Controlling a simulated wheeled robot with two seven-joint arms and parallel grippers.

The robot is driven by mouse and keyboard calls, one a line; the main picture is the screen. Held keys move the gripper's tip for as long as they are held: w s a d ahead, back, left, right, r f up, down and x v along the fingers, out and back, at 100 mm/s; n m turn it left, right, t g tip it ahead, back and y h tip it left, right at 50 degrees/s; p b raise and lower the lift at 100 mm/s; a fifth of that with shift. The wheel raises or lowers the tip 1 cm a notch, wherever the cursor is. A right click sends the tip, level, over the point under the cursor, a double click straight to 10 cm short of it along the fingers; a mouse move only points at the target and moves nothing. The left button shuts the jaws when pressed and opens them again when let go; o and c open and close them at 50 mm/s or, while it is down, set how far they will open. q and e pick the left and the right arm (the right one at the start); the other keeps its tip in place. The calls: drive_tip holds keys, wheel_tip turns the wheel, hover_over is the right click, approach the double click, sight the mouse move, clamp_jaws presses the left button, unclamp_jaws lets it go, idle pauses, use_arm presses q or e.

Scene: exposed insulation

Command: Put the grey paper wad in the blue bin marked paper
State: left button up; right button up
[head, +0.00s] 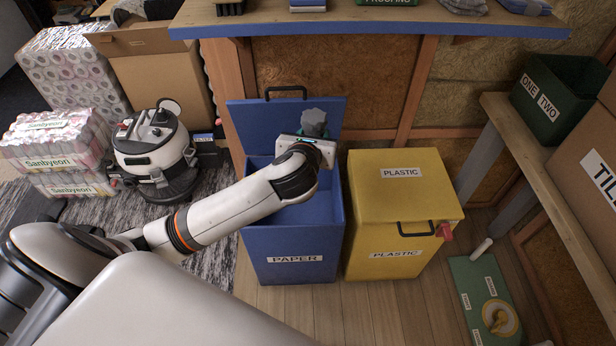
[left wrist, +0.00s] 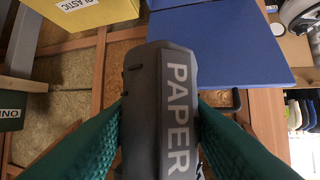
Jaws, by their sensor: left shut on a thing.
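The grey paper wad (head: 314,121) is held up over the open blue bin, in front of its raised lid. In the left wrist view the wad (left wrist: 160,75) carries a PAPER label. My left gripper (head: 314,132) is shut on it, with a teal finger on each side in the wrist view. The blue bin (head: 292,243), marked PAPER, stands on the floor with its blue lid (head: 240,110) tilted up at the back. My arm hides part of its opening. The lid also shows in the left wrist view (left wrist: 225,45). My right gripper is not in view.
A closed yellow bin (head: 400,225) marked PLASTIC stands just right of the blue one. A workbench (head: 365,18) overhangs behind both bins. A vacuum cleaner (head: 155,150) and a cardboard box (head: 160,80) stand to the left. A side table (head: 545,160) is at the right.

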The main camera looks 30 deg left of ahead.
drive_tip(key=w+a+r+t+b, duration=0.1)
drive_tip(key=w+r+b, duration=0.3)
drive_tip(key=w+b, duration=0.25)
use_arm(q)
drive_tip(key=w+a+f+n+g+y+b, duration=0.1)
drive_tip(key=a+f, duration=0.3)
drive_tip(key=f, duration=0.4)
drive_tip(key=w+a+f+n+g+y+b, duration=0.1)
drive_tip(key=w+a+f+n+y+b, duration=0.1)
drive_tip(key=f, duration=0.6)
drive_tip(key=w+a+f+n+g+y+b, duration=0.2)
drive_tip(key=w+a+f+n+y, duration=0.1)
drive_tip(key=f, duration=0.6)
drive_tip(key=w+a, duration=0.1)
drive_tip(key=a, duration=0.1)
drive_tip(key=shift+w+a+b, duration=0.3)
drive_tip(key=shift+a+b, duration=0.05)
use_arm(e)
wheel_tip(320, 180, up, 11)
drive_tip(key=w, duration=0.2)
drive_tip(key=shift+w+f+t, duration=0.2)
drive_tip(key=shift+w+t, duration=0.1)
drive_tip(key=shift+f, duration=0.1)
